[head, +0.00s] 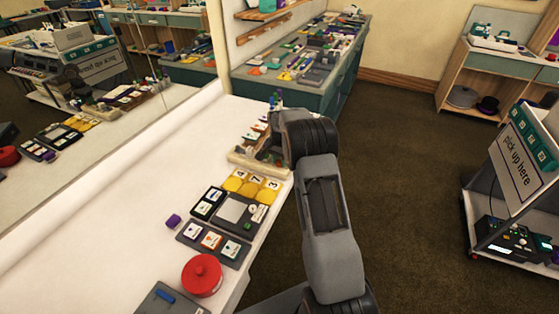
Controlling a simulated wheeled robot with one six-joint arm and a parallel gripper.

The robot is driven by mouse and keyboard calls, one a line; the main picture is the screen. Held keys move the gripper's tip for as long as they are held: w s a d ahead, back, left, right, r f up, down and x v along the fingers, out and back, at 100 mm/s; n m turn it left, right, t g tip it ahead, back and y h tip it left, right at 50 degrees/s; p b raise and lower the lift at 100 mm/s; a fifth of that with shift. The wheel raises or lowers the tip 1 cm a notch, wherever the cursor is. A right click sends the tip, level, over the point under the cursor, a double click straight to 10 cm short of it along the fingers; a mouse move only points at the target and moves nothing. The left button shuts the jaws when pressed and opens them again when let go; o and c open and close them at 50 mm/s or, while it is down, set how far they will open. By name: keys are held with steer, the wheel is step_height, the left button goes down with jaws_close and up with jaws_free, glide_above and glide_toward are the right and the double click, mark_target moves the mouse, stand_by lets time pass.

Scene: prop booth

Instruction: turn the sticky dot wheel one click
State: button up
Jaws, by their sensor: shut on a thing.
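My arm reaches up the right side of the white table, and its wrist bends down over a shallow wooden tray (240,160) at the table's right edge. My gripper (274,155) is low at the tray's right end, mostly hidden behind my wrist. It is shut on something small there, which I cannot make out. I cannot pick out the sticky dot wheel for certain; the tray's right part is covered by my arm.
Yellow number cards (250,185), a grey pad (238,212), a card holder (213,242), a purple block (174,221) and a red round pot (202,275) lie nearer. A mirror (110,100) stands along the left. The table's left part is clear.

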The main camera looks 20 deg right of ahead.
steer(key=n, duration=0.4)
steer(key=shift+b, duration=0.35)
steer(key=n, duration=0.4)
steer(key=shift+n, duration=0.4)
steer(key=n, duration=0.4)
steer(key=shift+b, duration=0.35)
steer(key=shift+n, duration=2.2)
steer(key=shift+n, duration=0.3)
steer(key=o, duration=0.9)
